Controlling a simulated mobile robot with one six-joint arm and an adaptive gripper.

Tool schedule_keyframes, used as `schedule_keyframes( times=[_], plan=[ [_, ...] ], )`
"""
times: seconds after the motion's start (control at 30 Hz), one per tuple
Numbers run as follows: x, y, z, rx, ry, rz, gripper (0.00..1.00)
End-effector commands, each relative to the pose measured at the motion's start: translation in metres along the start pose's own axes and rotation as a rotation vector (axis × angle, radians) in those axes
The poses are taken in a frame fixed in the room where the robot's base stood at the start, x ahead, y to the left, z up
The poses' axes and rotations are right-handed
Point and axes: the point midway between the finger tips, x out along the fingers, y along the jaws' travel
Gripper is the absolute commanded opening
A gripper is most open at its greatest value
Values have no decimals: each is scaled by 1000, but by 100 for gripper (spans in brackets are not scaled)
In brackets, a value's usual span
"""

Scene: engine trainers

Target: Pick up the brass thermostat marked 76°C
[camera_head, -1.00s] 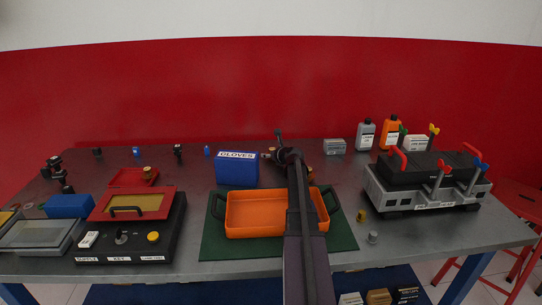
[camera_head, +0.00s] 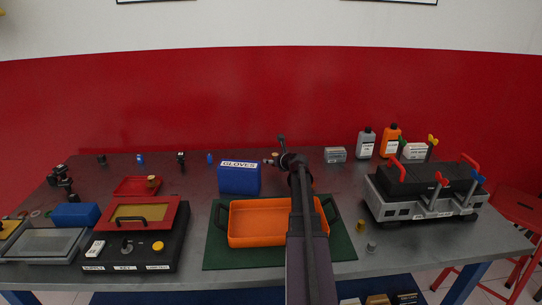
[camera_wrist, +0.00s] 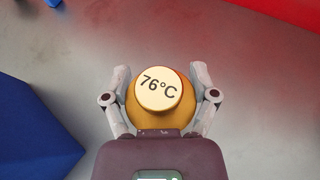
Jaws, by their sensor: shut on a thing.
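The brass thermostat marked 76°C (camera_wrist: 158,88) sits upright between my fingers in the wrist view, its round, pale marked top facing the camera. My gripper (camera_wrist: 160,72) is shut on it, with a finger on each side of its body. In the head view my gripper (camera_head: 270,161) is small and lies just right of the blue gloves box, at the back of the table. The thermostat's underside is hidden, so I cannot tell how far it is above the table.
The blue gloves box (camera_head: 239,179) stands close to the left of my gripper. An orange tray (camera_head: 258,241) on a green mat (camera_head: 220,257) lies in front. A small brass piece (camera_head: 360,226) and a grey piece (camera_head: 371,247) stand to the right. An engine trainer (camera_head: 415,208) is farther right.

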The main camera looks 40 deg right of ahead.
Motion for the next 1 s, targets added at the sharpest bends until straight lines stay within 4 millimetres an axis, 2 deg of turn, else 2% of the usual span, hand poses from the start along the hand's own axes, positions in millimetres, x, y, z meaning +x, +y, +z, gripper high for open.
schedule_keyframes(
  times=[0.03, 0.1, 0.4, 0.63, 1.0],
  plan=[
    [-16, 8, -4, 0, 0, -1, 27],
    [-30, 15, -9, 1, 0, -1, 27],
    [-81, 40, -24, 0, 0, -1, 27],
    [-99, 49, -29, 0, 0, 0, 27],
    [-103, 51, -31, 0, 0, 0, 27]
  ],
)
